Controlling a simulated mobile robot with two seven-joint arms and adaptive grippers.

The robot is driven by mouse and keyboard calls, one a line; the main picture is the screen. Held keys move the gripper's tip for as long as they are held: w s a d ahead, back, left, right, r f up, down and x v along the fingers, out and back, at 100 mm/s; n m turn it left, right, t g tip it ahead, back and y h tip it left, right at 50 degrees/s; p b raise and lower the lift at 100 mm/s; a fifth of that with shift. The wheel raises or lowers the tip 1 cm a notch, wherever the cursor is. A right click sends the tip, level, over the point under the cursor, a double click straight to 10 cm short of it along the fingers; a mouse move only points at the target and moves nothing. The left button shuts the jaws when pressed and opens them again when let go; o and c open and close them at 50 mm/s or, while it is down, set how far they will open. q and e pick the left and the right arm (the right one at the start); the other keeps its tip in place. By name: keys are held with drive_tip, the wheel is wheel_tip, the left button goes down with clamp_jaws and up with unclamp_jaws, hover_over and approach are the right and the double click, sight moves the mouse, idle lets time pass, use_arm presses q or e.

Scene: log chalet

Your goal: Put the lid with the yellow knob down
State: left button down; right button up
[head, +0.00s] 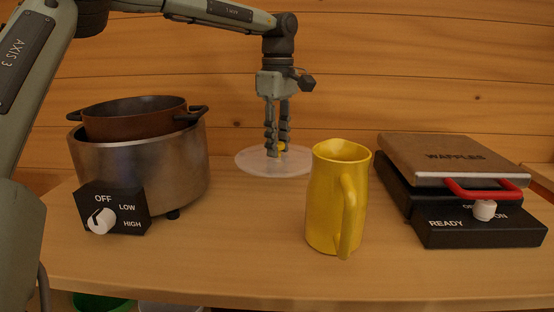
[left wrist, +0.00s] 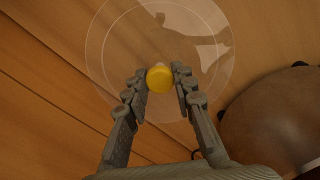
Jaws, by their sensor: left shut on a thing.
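The lid (head: 250,163) is a clear round disc with a yellow knob (head: 281,146). It is at the back of the table, behind and left of the yellow pitcher. My left gripper (head: 278,150) comes down from above and is shut on the knob. In the left wrist view the knob (left wrist: 159,79) sits between the two fingertips, and the clear lid (left wrist: 112,40) spreads out around it. The lid looks level and at or just above the tabletop; I cannot tell if it touches. My right gripper is not in view.
A yellow pitcher (head: 325,205) stands in front of the lid. A round metal cooker (head: 180,170) with a brown pot (head: 135,122) in it stands at left. A waffle maker (head: 450,160) is at right. The front middle of the table (head: 230,250) is clear.

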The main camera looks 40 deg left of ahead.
sight(278, 158)
use_arm(q)
wheel_tip(278, 158, down, 3)
drive_tip(key=shift+f, duration=0.35)
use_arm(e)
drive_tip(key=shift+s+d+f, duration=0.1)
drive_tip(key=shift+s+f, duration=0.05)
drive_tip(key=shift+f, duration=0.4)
use_arm(q)
drive_tip(key=shift+f, duration=0.1)
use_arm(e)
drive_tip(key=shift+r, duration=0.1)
use_arm(q)
drive_tip(key=c, duration=1.4)
unclamp_jaws()
drive_tip(key=shift+o, duration=0.7)
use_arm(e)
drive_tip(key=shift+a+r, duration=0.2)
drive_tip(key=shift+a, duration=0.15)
